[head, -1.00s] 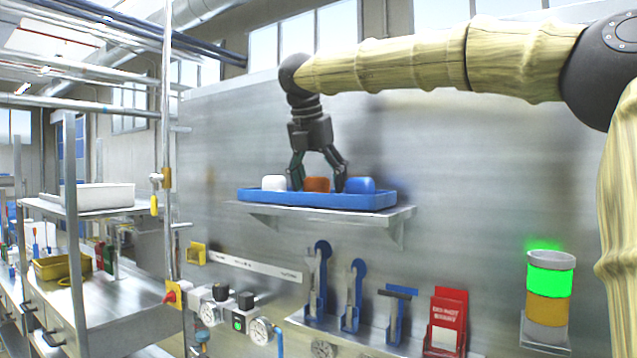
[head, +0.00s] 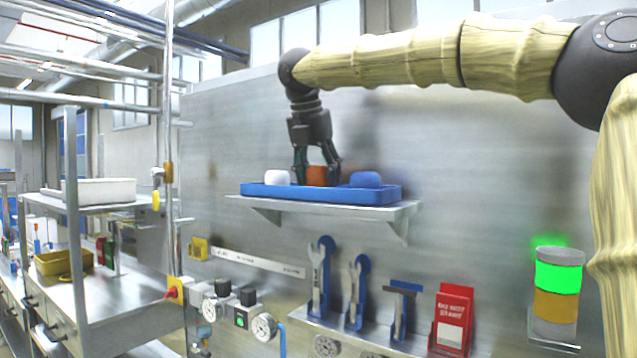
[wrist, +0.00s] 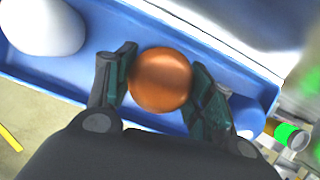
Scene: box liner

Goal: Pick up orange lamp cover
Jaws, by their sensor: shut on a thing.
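The orange lamp cover (head: 317,176) stands in the blue tray (head: 330,194) on the wall shelf, between a white cover (head: 277,178) and a blue cover (head: 365,180). My gripper (head: 317,175) reaches down from above and is shut on the orange cover, one finger on each side. In the wrist view the round top of the orange cover (wrist: 160,80) shows between the two fingertips of my gripper (wrist: 160,76). The white cover (wrist: 45,25) lies to the left there. The lower part of the orange cover is hidden by the tray's front wall in the head view.
The metal shelf (head: 407,208) carries the tray against a metal wall panel. Below are hanging wrenches (head: 320,280), a red sign holder (head: 452,310) and a green-lit signal lamp (head: 557,280). A shelved bench (head: 120,300) stands left.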

